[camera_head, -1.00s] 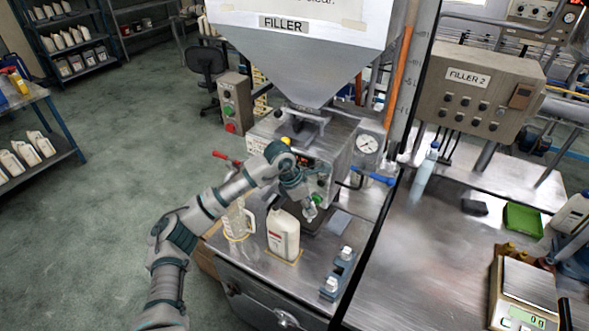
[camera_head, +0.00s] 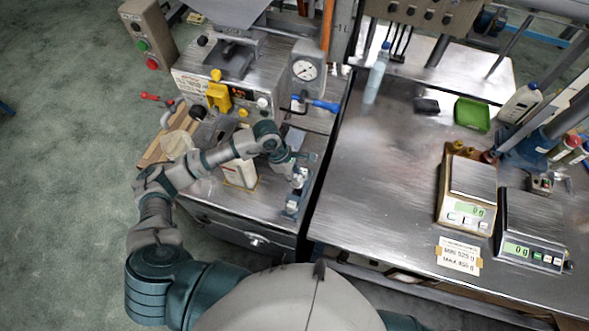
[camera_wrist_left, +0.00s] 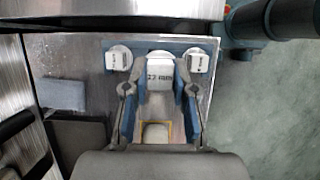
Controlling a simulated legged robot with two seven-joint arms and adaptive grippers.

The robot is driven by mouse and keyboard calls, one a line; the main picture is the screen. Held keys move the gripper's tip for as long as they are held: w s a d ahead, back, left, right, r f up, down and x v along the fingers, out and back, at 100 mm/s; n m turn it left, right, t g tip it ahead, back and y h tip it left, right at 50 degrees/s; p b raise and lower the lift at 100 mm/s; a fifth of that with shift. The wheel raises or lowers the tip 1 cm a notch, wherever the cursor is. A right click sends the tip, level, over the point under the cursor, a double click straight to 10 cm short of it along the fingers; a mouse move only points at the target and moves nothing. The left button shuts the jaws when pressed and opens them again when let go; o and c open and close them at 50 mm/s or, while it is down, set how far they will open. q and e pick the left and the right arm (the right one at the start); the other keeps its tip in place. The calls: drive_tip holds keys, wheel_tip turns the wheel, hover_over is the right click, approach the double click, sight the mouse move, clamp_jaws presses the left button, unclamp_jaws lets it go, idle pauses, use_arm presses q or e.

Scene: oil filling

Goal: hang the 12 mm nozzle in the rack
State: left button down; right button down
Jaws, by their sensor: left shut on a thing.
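My left gripper (camera_head: 298,180) is over the blue rack (camera_head: 291,206) on the filler's metal table. In the left wrist view the gripper (camera_wrist_left: 160,103) is shut on a white nozzle (camera_wrist_left: 160,72) whose label seems to read 12 mm. The nozzle is between two other white nozzles, the left one (camera_wrist_left: 118,58) and the right one (camera_wrist_left: 200,60), which sit in the rack (camera_wrist_left: 181,44). I cannot tell whether the held nozzle rests in its slot or is just above it. My right gripper is not in view.
A white bottle (camera_head: 240,174) and a clear jug (camera_head: 177,143) stand left of the rack. The filler machine (camera_head: 228,85) with its gauge (camera_head: 305,69) is behind. To the right, a bench (camera_head: 370,190) carries two scales and a green tray (camera_head: 472,115).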

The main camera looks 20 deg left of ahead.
use_arm(q)
drive_tip(key=shift+w+d+f+b, duration=0.1)
drive_tip(key=shift+w+f+b, duration=0.1)
drive_tip(key=shift+f, duration=0.35)
drive_tip(key=shift+w+d+f+b, duration=0.1)
drive_tip(key=shift+f+b, duration=0.1)
drive_tip(key=shift+f, duration=0.35)
drive_tip(key=shift+s+a+f+b, duration=0.15)
drive_tip(key=shift+f+b, duration=0.15)
drive_tip(key=shift+f, duration=0.35)
drive_tip(key=shift+f+b, duration=0.7)
drive_tip(key=shift+f, duration=0.1)
drive_tip(key=shift+f+b, duration=1.4)
drive_tip(key=shift+f, duration=0.15)
drive_tip(key=c, duration=0.8)
unclamp_jaws()
drive_tip(key=shift+c, duration=0.2)
drive_tip(key=v, duration=1.2)
